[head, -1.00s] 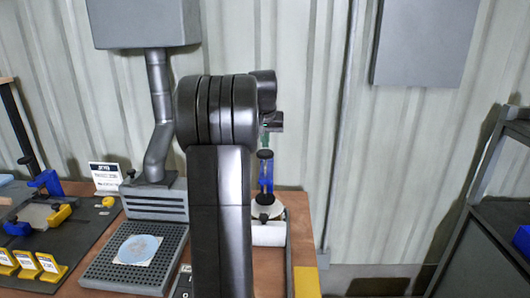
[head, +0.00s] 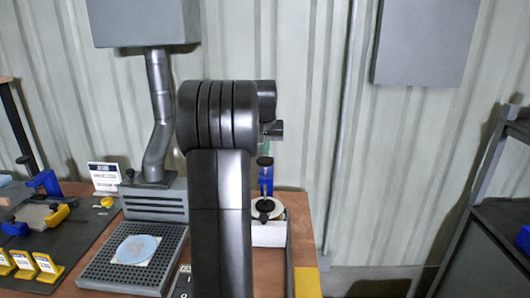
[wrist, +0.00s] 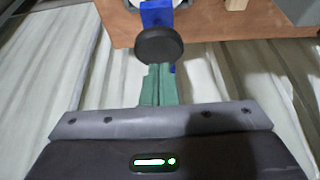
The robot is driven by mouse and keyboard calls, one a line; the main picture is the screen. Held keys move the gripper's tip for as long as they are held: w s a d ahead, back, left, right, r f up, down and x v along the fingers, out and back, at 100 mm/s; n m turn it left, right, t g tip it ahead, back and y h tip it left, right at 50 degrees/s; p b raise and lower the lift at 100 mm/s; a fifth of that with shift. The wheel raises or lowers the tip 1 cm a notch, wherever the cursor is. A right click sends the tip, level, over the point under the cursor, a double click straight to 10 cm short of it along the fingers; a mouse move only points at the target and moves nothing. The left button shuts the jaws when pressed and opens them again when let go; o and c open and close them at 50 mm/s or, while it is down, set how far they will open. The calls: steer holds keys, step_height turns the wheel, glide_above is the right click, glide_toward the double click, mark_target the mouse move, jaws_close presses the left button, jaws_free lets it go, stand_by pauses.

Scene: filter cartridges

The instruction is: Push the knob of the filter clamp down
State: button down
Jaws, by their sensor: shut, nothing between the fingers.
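The filter clamp stands near the back right of the bench. Its blue body (head: 266,181) carries a black knob (head: 265,161) on top, and a black part (head: 264,205) sits low in front over a pale round piece. The black knob (wrist: 159,46) also shows large in the wrist view, with blue clamp parts (wrist: 157,14) beyond it. My gripper (wrist: 160,70) is shut and empty, its green fingers reaching the knob. In the head view the fingers come down from above onto the knob and seem to touch it. My arm hides part of the bench left of the clamp.
A perforated tray (head: 105,270) with a pale blue disc (head: 138,249) lies to the left. A grey fume duct (head: 158,110) stands behind it. Blue and yellow fixtures (head: 42,215) are at the far left. The bench's right edge has yellow tape (head: 306,282), with open floor beyond.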

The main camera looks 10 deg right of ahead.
steer(key=shift+r, duration=0.1)
step_height(320, 180, up, 9)
steer(key=p, duration=0.8)
steer(key=shift+f, duration=0.2)
step_height(320, 180, down, 9)
steer(key=b, duration=0.8)
steer(key=shift+r, duration=0.25)
